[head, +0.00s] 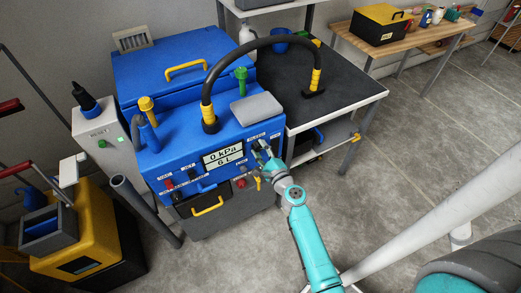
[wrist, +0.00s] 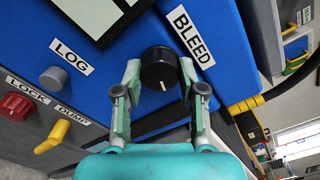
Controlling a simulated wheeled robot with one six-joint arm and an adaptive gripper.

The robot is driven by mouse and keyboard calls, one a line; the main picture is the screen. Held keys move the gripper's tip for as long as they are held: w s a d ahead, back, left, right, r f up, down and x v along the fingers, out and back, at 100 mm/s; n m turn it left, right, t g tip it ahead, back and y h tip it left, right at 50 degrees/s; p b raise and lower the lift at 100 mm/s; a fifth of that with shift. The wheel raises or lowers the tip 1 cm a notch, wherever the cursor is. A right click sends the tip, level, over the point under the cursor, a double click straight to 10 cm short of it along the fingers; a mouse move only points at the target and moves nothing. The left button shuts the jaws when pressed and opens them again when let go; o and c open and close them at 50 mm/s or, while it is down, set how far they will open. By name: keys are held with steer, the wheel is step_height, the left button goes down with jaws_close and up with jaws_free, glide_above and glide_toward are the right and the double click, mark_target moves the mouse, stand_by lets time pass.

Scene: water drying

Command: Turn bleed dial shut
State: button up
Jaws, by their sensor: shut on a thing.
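The bleed dial is a round black knob (wrist: 160,68) with a white pointer line, next to the white BLEED label (wrist: 192,37) on the blue machine (head: 195,155). In the wrist view my gripper (wrist: 160,78) has one finger on each side of the dial and is shut on it. The pointer line lies toward the gripper side of the dial. In the head view my gripper (head: 264,150) is at the right of the machine's front panel and hides the dial. The display (head: 223,157) reads 0 kPa and 6 L.
In the wrist view a grey LOG button (wrist: 53,78), a red LOCK knob (wrist: 17,106) and a yellow DUMP lever (wrist: 52,137) sit left of the dial. A black-topped table (head: 335,85) stands right of the machine. The floor at the right is largely clear.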

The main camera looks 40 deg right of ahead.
steer(key=n, duration=0.5)
steer(key=shift+n, duration=0.3)
steer(key=n, duration=1)
steer(key=shift+n, duration=0.4)
steer(key=n, duration=0.5)
steer(key=shift+a, duration=0.1)
steer(key=shift+n, duration=0.4)
steer(key=o, duration=1.1)
steer(key=shift+o, duration=0.2)
steer(key=v, duration=1.2)
